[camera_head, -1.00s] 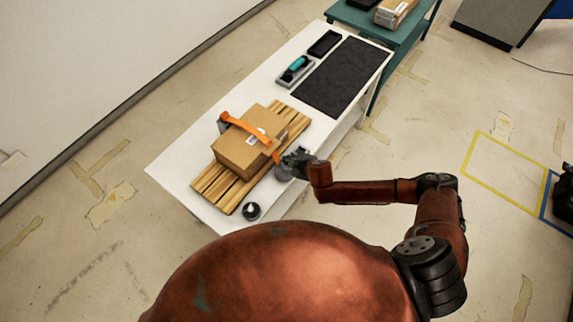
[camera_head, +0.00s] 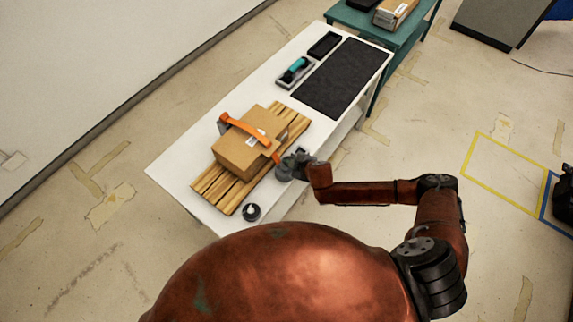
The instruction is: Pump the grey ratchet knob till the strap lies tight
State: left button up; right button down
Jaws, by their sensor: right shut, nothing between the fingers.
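An orange strap (camera_head: 245,128) runs over a brown cardboard box (camera_head: 240,152) on a slatted wooden pallet (camera_head: 226,190). The strap stands clear of the box top in a raised arc. One end goes down at the far left side of the box, the other at the near right side. My right gripper (camera_head: 286,170) is shut and empty, by the pallet's right edge near the strap's near end. The grey ratchet knob cannot be made out; my right gripper covers that area. My left gripper is not in view.
The white table (camera_head: 170,165) also holds a small round black item (camera_head: 251,212), a grey tray with a teal-handled tool (camera_head: 296,70), a black tray (camera_head: 325,44) and a dark mat (camera_head: 342,78). A green table (camera_head: 405,35) stands beyond.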

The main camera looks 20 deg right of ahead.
jog(key=shift+f, duration=0.15)
jog(key=shift+f, duration=0.25)
jog(key=shift+f+b, duration=0.8)
jog(key=shift+f, duration=0.4)
dwell(1.2)
dwell(0.4)
jog(key=shift+r+p, duration=1.55)
jog(key=shift+r, duration=0.15)
notch_tip(320, 180, up, 5)
jog(key=p, duration=0.5)
